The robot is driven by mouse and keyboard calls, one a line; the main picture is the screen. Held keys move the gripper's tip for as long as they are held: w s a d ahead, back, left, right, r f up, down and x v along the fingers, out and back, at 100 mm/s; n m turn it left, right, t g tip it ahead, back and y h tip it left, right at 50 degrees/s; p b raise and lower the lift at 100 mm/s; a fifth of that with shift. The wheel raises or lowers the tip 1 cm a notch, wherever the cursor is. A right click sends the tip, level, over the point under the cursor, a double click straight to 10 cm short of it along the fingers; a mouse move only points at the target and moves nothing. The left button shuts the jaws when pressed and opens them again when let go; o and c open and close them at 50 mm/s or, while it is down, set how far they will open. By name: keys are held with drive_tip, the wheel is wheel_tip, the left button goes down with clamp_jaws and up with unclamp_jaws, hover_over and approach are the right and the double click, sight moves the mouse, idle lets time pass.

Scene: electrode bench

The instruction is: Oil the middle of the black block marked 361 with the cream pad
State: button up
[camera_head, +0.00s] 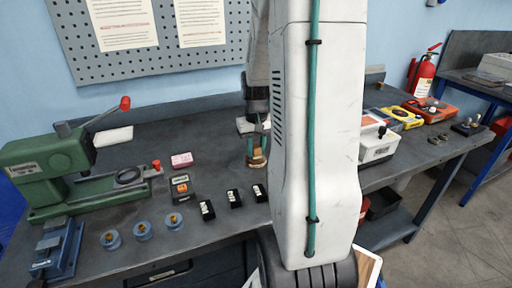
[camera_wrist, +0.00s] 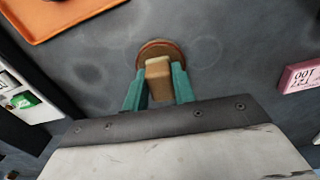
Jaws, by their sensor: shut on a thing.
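My gripper (camera_wrist: 158,82) is shut on the cream pad (camera_wrist: 159,72), a small tan block between its teal fingers. The pad's far end overlaps a round brown dish (camera_wrist: 150,47) on the bench; I cannot tell whether they touch. In the head view my gripper (camera_head: 256,150) is low over the bench, behind the row of black blocks. Three black blocks with white labels stand in a row: a left one (camera_head: 207,213), a middle one (camera_head: 234,201) and a right one (camera_head: 260,194). Their marks are too small to read, so I cannot tell which is 361.
A green press (camera_head: 50,168) stands at the left. Several blue round holders (camera_head: 143,232) line the front left. A pink box (camera_head: 182,160) and a black box with an orange label (camera_head: 181,190) stand left of my gripper. White boxes (camera_head: 378,148) stand at the right.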

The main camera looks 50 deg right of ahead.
sight(256, 146)
drive_tip(key=shift+f, duration=0.4)
idle(1.0)
drive_tip(key=shift+r, duration=3.55)
drive_tip(key=shift+a, duration=0.1)
